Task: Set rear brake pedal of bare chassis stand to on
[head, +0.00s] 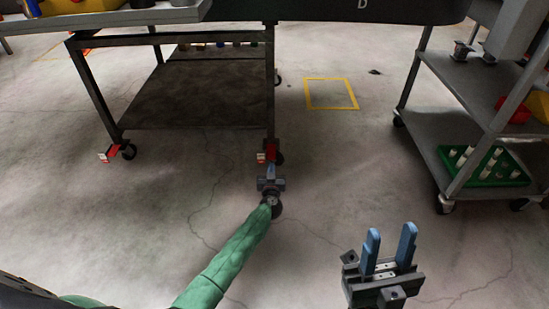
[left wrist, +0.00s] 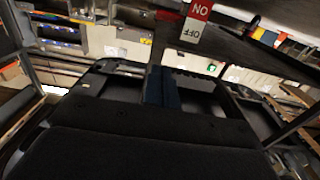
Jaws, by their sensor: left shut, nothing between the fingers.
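A wheeled stand (head: 168,40) with dark legs and a lower shelf is at the upper left of the head view. One red and white brake pedal (head: 267,153) is at its near right caster. Another pedal (head: 108,153) is at its left caster. In the left wrist view, a pedal (left wrist: 196,22) shows a red ON part and a white OFF part. My left gripper (head: 271,172) is shut and empty, low in front of the right pedal; its blue fingers (left wrist: 161,86) point towards it. Contact cannot be told. My right gripper (head: 389,248) is open and empty, away from the stand.
A grey shelf cart (head: 450,88) stands at the right, with a green tray (head: 510,172) of white pieces on its lower shelf. A yellow square (head: 331,107) is marked on the floor. The concrete floor between stand and cart is clear.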

